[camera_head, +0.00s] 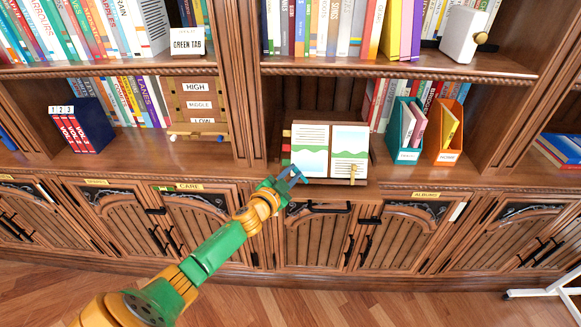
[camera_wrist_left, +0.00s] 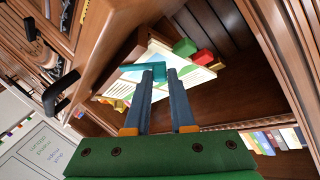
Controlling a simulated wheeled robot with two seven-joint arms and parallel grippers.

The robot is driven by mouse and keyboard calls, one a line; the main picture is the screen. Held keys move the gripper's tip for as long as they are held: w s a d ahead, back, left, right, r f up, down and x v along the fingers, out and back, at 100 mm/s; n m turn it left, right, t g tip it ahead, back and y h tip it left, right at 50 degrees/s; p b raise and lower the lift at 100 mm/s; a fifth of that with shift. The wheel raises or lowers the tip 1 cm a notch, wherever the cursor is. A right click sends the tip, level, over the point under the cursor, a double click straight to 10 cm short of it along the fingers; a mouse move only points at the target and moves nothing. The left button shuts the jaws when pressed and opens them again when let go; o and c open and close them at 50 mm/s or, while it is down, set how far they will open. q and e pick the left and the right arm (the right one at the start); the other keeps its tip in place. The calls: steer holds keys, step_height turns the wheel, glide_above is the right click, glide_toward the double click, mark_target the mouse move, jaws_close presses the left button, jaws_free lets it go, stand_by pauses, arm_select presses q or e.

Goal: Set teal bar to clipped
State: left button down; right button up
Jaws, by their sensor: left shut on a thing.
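An open book (camera_head: 330,150) with green and blue pictures leans on a wooden book stand in the middle bay. My left gripper (camera_head: 288,175) is at the stand's lower left corner. In the left wrist view the teal bar (camera_wrist_left: 153,70) lies across the tips of my left gripper (camera_wrist_left: 161,75), which is shut on it. The bar is in front of the book's lower edge; whether it touches the page I cannot tell. A green block (camera_wrist_left: 184,47) and a red block (camera_wrist_left: 203,57) stick out at the stand's side. My right gripper is out of view.
A brass clip (camera_head: 352,171) is at the stand's lower right. A teal holder (camera_head: 403,130) and an orange holder (camera_head: 449,133) stand to the right. The HIGH-MIDDLE-LOW board (camera_head: 182,101) stands left, beyond a wooden upright (camera_head: 243,90). Cupboard doors are below the ledge.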

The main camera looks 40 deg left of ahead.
arm_select(q)
steer(key=m+h+p, duration=0.1)
steer(key=w+r+m+g+h+p, duration=0.1)
steer(key=m+p, duration=0.1)
steer(key=r+m+p, duration=0.1)
steer(key=m+p, duration=0.1)
steer(key=shift+w+d+g+h, duration=0.2)
steer(key=shift+w+g+h, duration=0.05)
steer(key=shift+g+h, duration=0.15)
steer(key=m+p, duration=0.1)
steer(key=m+g, duration=0.1)
steer(key=shift+w+d+m+h+p, duration=0.3)
steer(key=shift+p, duration=0.05)
steer(key=shift+w+d+m+g+h+p, duration=0.3)
steer(key=shift+m+g+p, duration=0.3)
steer(key=shift+m, duration=0.3)
steer(key=shift+f, duration=0.1)
steer(key=c, duration=0.8)
jaws_free()
steer(key=shift+s+d, duration=0.1)
steer(key=shift+o, duration=0.2)
